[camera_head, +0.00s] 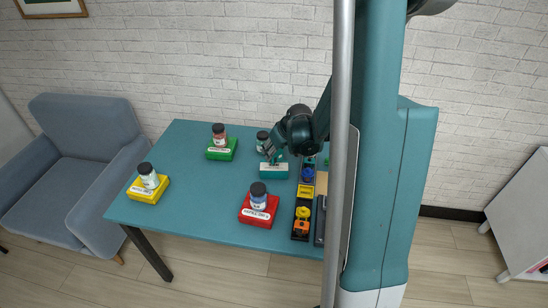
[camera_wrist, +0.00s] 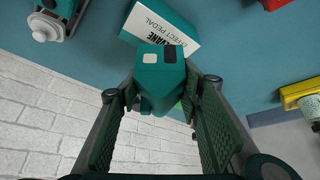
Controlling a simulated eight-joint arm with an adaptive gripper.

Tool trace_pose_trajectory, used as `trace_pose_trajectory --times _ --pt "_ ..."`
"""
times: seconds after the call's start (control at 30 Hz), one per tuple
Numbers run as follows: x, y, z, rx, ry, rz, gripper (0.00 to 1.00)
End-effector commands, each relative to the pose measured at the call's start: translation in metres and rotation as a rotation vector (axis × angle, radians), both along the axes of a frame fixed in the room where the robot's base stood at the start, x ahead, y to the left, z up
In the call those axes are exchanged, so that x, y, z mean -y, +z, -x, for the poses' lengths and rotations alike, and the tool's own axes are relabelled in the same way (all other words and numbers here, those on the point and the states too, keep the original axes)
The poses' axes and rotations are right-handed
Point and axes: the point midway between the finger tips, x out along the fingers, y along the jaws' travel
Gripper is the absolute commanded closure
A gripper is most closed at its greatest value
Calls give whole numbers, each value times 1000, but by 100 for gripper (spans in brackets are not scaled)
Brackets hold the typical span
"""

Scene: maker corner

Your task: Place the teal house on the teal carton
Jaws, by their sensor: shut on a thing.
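The teal house (camera_wrist: 160,84), a small block with a white patch and a dark patch on its near face, is between the fingers of my gripper (camera_wrist: 158,105) in the wrist view. The gripper is shut on it. The teal carton (camera_head: 273,172), with a white label, stands on the table below my gripper (camera_head: 275,154) in the head view. In the wrist view the carton (camera_wrist: 150,24) lies just beyond the house, which overlaps its label edge. I cannot tell whether they touch. The house is hard to make out in the head view.
Green (camera_head: 230,153), yellow (camera_head: 140,192) and red (camera_head: 250,217) cartons with jars stand on the teal table (camera_head: 190,190). A dark tray (camera_head: 293,233) with small coloured pieces lies at right. The table's middle left is clear.

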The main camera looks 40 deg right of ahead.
Motion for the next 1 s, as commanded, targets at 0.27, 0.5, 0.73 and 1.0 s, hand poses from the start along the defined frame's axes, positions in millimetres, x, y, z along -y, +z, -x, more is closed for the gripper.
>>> trace_pose_trajectory --times 0.27,0.5,0.73,1.0 --pt "0 -27 -1 0 0 0 76" --pt "0 -37 0 0 0 0 76" --pt "0 -37 0 0 0 0 76" --pt "0 -40 0 0 0 0 55"
